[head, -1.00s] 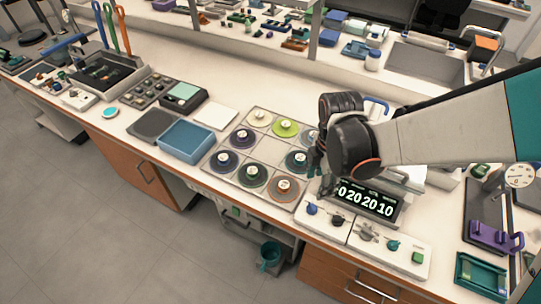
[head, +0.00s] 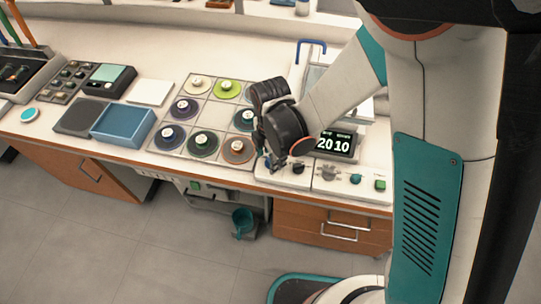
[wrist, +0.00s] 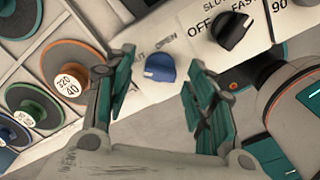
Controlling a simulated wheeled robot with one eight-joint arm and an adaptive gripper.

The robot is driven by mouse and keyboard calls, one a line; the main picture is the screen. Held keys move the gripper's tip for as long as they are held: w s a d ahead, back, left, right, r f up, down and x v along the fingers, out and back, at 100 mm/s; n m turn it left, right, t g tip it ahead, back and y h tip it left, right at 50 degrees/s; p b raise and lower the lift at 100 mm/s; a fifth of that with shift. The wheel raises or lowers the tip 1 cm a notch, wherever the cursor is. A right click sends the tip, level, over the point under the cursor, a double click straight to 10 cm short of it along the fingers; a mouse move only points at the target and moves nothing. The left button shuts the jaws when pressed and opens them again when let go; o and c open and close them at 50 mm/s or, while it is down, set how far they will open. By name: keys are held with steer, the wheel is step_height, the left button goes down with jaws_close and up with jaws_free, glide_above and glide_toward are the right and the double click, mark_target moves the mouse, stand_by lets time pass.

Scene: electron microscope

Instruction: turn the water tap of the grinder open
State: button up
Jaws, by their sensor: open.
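The grinder's water tap is a blue knob (wrist: 160,68) on the white control panel, beside lettering that reads "OPEN" and a partly hidden word ending in "UT". My gripper (wrist: 159,72) is open, with its teal-padded fingers on either side of the knob in the wrist view. Gaps show between the knob and both fingers, and I cannot tell how far above it the tips are. In the head view my gripper (head: 269,160) is at the left end of the white panel (head: 318,183), and it hides the blue knob there.
A black speed knob (wrist: 232,28) is right of the tap; it also shows in the head view (head: 298,168). A lit display (head: 335,143) stands behind the panel. Coloured discs (head: 203,143) lie in a tray left of my gripper. A blue bin (head: 123,124) is farther left.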

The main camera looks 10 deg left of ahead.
steer(key=shift+c, duration=0.6)
steer(key=c, duration=0.9)
steer(key=shift+c, duration=0.2)
steer(key=m+b, duration=0.1)
steer(key=m, duration=0.3)
steer(key=shift+m, duration=0.4)
steer(key=m+b, duration=0.1)
steer(key=m, duration=0.3)
steer(key=shift+m, duration=0.3)
steer(key=m+b, duration=0.1)
steer(key=m, duration=0.3)
steer(key=shift+m, duration=2.2)
steer(key=shift+b, duration=0.3)
